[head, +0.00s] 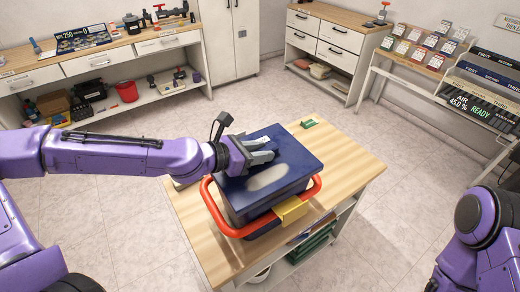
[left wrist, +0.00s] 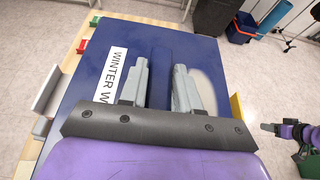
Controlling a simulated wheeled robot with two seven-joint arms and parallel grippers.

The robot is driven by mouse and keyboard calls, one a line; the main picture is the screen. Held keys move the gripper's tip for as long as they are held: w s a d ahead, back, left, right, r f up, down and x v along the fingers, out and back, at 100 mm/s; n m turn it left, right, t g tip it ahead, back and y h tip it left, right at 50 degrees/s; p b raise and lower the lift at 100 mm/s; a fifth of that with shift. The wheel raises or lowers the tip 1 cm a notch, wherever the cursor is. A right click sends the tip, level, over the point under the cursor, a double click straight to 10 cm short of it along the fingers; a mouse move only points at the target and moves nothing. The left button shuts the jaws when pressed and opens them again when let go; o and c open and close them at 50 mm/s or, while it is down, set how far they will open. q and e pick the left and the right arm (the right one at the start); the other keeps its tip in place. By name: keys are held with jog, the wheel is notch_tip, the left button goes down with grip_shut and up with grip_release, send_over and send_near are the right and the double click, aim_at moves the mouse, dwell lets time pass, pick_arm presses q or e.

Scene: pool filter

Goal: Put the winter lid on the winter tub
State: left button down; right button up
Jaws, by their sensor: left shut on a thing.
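The blue winter lid (head: 300,150) lies over the blue winter tub (head: 250,213) on the wooden table. I see no clear gap between them, but cannot tell whether the lid is fully seated. My left gripper (head: 262,152) is above the lid, shut on a raised blue part of it. In the left wrist view the fingers (left wrist: 160,85) flank this part, beside a white label reading "WINTER W" on the lid (left wrist: 90,75). A red handle (head: 218,220) and a yellow latch (head: 291,209) are at the tub's near side.
The wooden table (head: 355,168) has bare room right of the tub. A small green block (head: 309,123) lies near its far edge. Workbenches with a red bucket (head: 127,91) and cabinets stand at the back. A rack with cards and a display (head: 470,105) stands right.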

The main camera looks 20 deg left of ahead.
pick_arm(q)
jog(key=shift+w, duration=0.15)
jog(key=shift+f+b, duration=0.75)
jog(key=shift+f, duration=0.1)
dwell(0.3)
jog(key=c, duration=0.7)
grip_release()
jog(key=shift+c, duration=0.2)
